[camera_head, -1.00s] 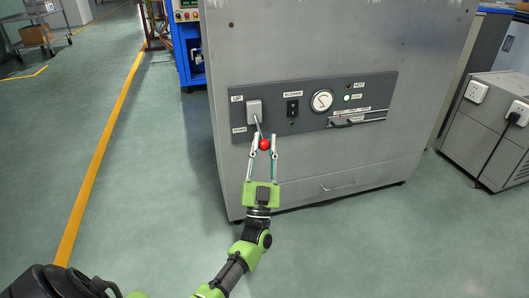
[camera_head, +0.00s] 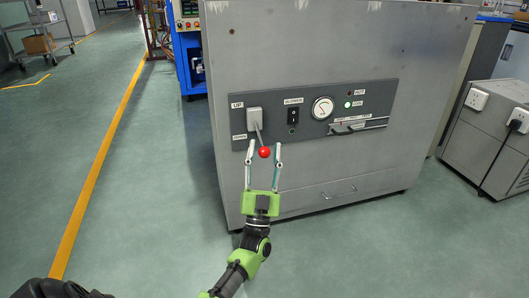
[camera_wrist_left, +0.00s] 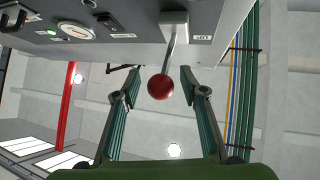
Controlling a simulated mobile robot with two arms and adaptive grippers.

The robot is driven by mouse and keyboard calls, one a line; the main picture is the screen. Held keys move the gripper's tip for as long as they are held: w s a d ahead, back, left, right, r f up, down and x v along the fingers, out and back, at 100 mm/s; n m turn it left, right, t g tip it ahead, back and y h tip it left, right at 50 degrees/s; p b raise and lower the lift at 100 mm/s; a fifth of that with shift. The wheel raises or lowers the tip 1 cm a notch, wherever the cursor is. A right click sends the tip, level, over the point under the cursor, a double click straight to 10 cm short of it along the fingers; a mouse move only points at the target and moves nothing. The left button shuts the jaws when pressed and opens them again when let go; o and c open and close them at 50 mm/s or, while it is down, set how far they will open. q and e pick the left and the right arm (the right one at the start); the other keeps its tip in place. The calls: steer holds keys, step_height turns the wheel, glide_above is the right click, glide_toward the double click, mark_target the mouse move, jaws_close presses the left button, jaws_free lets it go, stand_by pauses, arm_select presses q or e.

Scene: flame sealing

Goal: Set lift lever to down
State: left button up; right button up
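The lift lever has a red ball knob (camera_head: 264,152) on a thin metal rod below a light grey block (camera_head: 254,114) on the cabinet's control panel. The rod points down and outward, with the labels UP above and DOWN below beside it. My left gripper (camera_head: 264,151) is open, its two fingertips on either side of the knob with gaps showing. In the left wrist view the knob (camera_wrist_left: 161,87) sits between the open fingers, nearer the left wrist's fingertips than its palm, and no contact shows. My right gripper is not in view.
The grey cabinet (camera_head: 330,150) stands ahead, with a blower switch (camera_head: 293,116), a gauge (camera_head: 322,108) and a handle (camera_head: 350,130) right of the lever. A smaller grey unit (camera_head: 490,130) stands right.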

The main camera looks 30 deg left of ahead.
arm_select(q)
steer(key=v, duration=1.2)
steer(key=shift+r, duration=0.1)
